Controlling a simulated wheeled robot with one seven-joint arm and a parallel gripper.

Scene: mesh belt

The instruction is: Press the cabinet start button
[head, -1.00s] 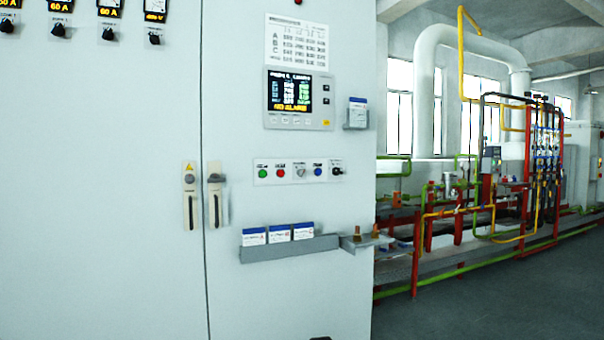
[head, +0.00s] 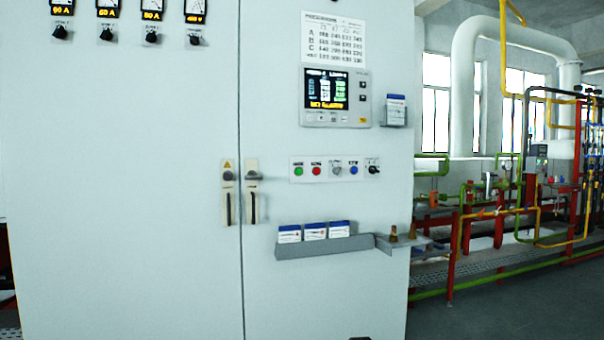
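The cabinet (head: 150,270) is a tall pale grey double-door cabinet filling the left and middle of the head view. On its right door is a button strip (head: 334,181). The strip holds a green button (head: 299,170) at its left, then a red button (head: 316,170), a grey selector (head: 335,169), a blue button (head: 353,169) and a black switch (head: 372,169). The labels above the buttons are too small to read. My gripper is not in view; only a small dark shape shows at the bottom edge.
A display panel (head: 335,97) is above the strip. A shelf (head: 325,246) with several blue-topped cards sticks out below it, with a side bracket (head: 402,245) at the right. Two door handles (head: 240,191) are left of the strip. Pipework (head: 540,160) stands behind on the right.

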